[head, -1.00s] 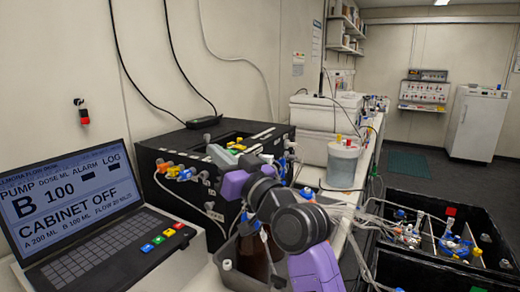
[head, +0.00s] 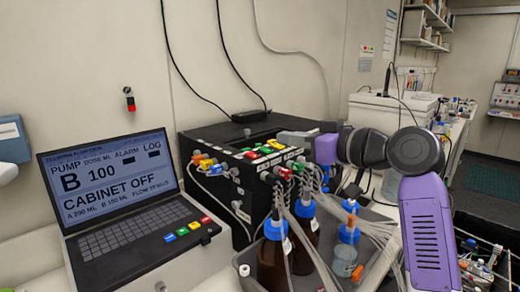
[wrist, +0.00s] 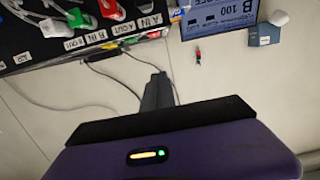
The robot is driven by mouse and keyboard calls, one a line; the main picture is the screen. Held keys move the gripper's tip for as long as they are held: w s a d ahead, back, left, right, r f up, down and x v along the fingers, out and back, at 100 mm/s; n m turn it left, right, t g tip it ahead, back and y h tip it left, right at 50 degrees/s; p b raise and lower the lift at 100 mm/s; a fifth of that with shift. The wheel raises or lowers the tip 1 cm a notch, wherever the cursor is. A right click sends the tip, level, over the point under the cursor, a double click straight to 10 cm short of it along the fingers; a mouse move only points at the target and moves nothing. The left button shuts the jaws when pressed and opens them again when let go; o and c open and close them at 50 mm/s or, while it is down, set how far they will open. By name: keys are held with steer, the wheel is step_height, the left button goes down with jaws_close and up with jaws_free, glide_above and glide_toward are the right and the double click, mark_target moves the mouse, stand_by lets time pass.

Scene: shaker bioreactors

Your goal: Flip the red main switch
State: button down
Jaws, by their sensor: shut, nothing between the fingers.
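A small red and black fitting (head: 129,98), which looks like the red switch, is mounted on the bare wall above the laptop. It also shows small in the wrist view (wrist: 197,57). My gripper (head: 284,137) is above the right part of the black pump cabinet, to the right of the switch and well apart from it. In the wrist view its grey fingers (wrist: 157,88) are together and empty, pointing toward the wall. Which way the switch is set is too small to tell.
The laptop (head: 115,190) reads "CABINET OFF". The black cabinet (head: 215,150) carries several coloured connectors and cables. Brown bottles (head: 272,255) with tubing stand in a grey tray in front. A blue-grey box (head: 14,140) is at the left edge. The wall around the switch is clear.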

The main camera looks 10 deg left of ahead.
steer(key=p, duration=0.3)
glide_above(256, 157)
steer(key=shift+s+f, duration=0.1)
steer(key=shift+f, duration=0.45)
step_height(256, 157, down, 3)
steer(key=shift+f+p, duration=0.15)
steer(key=shift+p, duration=0.15)
steer(key=shift+f, duration=0.45)
